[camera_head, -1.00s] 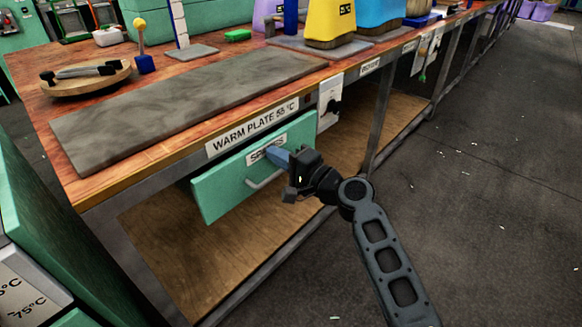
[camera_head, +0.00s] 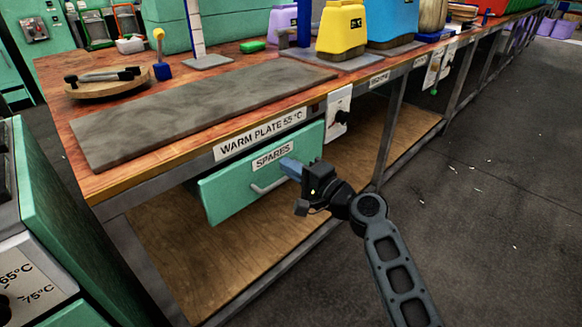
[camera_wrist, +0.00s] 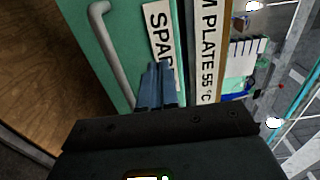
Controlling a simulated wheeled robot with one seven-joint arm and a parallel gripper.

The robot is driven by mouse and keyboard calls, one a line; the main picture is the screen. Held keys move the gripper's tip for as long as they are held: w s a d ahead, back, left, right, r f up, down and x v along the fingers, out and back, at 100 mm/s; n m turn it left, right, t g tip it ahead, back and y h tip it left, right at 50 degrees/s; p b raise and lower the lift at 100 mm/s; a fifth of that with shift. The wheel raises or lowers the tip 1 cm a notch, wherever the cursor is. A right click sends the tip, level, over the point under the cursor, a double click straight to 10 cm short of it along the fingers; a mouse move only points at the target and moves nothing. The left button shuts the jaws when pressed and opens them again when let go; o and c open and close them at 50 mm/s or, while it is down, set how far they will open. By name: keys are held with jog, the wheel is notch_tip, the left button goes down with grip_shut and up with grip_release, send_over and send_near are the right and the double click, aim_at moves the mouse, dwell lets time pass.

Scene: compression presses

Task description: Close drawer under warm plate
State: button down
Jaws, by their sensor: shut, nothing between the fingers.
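A green drawer (camera_head: 228,190) labelled "SPARES" hangs under the bench top, below the "WARM PLATE 55 °C" label. It has a pale bar handle (camera_head: 270,183) on its front. The grey warm plate (camera_head: 190,112) lies on the bench above it. My gripper (camera_head: 287,166) is shut and empty, with its blue fingertips at the right part of the drawer front, beside the handle. In the wrist view the drawer front (camera_wrist: 113,45) shows with the fingers (camera_wrist: 156,82) over the "SPARES" label. I cannot tell whether they touch it. The drawer's inside is hidden.
A bench leg (camera_head: 391,130) stands farther right. A wooden lower shelf (camera_head: 190,250) lies below the drawer.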

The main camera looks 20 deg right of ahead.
jog(key=p+v, duration=0.1)
jog(key=v, duration=1)
jog(key=s+d+f+n+g+h, duration=0.1)
jog(key=s+f+h, duration=0.2)
jog(key=s+f, duration=0.45)
jog(key=s+f+n+h, duration=0.1)
jog(key=s+f+h, duration=0.25)
jog(key=s, duration=0.65)
jog(key=s+d+r+n+h, duration=0.2)
jog(key=s+n, duration=0.2)
jog(key=s, duration=1.3)
jog(key=s+r+n, duration=0.6)
jog(key=s+r, duration=0.5)
notch_tip(320, 180, up, 18)
jog(key=p, duration=1.7)
jog(key=shift+s+a+f, duration=0.2)
jog(key=shift+a, duration=0.15)
jog(key=c, duration=1.9)
grip_release()
jog(key=shift+h, duration=0.25)
